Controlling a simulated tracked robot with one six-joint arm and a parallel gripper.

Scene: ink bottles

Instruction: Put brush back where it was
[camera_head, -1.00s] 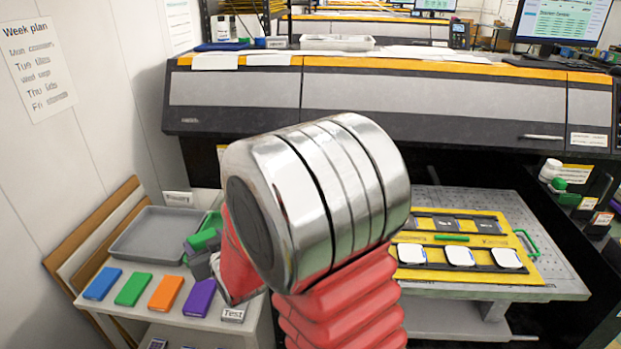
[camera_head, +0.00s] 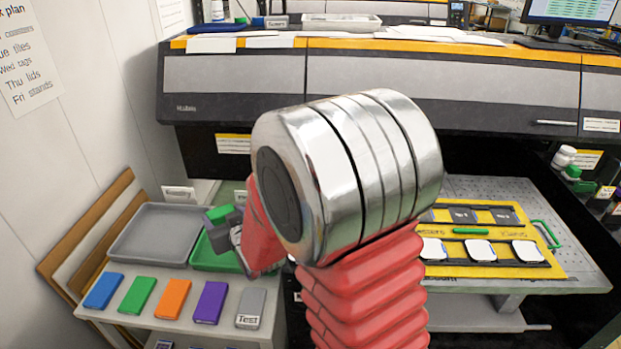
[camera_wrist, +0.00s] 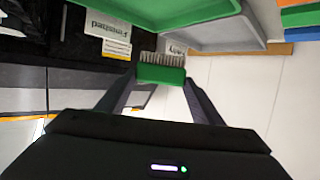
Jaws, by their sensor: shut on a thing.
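The brush (camera_wrist: 161,73) has a green block and pale bristles. In the wrist view it sits between my gripper's fingertips (camera_wrist: 160,82), bristles toward the top of the picture. In the head view my gripper (camera_head: 228,228) is shut on the brush (camera_head: 219,213), above or near the green tray (camera_head: 212,262); the height gap is hard to judge. My silver and red arm hides part of the green tray's right side. In the wrist view the green tray (camera_wrist: 170,14) shows along the top, close beyond the brush.
A grey tray (camera_head: 120,248) stands left of the green one. Blue, green, orange, purple and grey blocks (camera_head: 210,302) line the shelf front. A table with a yellow board (camera_head: 480,263) is at right, a large printer (camera_head: 400,85) behind.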

